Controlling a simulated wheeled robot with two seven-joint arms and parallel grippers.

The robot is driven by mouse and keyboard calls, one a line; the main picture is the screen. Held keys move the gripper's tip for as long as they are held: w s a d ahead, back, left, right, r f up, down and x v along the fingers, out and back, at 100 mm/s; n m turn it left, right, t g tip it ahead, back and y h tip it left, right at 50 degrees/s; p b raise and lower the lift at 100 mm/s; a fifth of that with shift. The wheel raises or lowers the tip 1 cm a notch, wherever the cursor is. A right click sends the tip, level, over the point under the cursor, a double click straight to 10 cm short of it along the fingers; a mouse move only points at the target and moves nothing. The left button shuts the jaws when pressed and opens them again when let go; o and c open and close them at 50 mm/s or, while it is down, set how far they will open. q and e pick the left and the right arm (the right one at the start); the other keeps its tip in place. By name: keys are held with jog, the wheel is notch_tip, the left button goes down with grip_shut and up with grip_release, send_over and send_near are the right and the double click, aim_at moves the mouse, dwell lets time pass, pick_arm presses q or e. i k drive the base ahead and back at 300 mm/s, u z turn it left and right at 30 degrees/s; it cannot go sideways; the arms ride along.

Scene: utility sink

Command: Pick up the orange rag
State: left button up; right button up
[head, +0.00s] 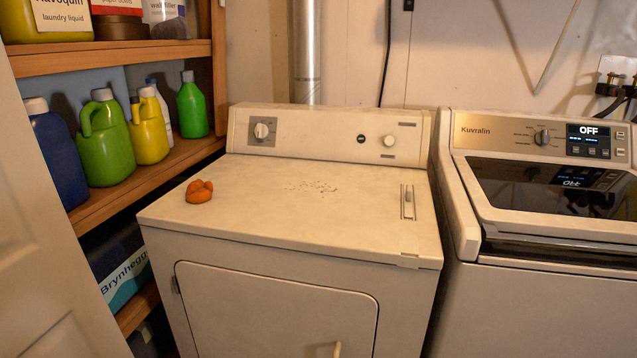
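The orange rag (199,191) lies crumpled in a small heap on the top of the white dryer (268,209), near its left edge. Nothing covers it in the head view. Neither of my grippers shows in this view.
A patch of dark specks (312,187) lies mid-top on the dryer. A wooden shelf (170,160) with several bottles stands close on the left. A washer (545,215) with its display reading OFF stands on the right. A panelled white door (35,240) is at the near left.

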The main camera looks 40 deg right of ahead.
aim_at(198, 192)
jog(key=z, duration=1.85)
jog(key=k, duration=1.05)
jog(key=u, duration=0.9)
jog(key=i, duration=0.55)
jog(key=u, duration=0.05)
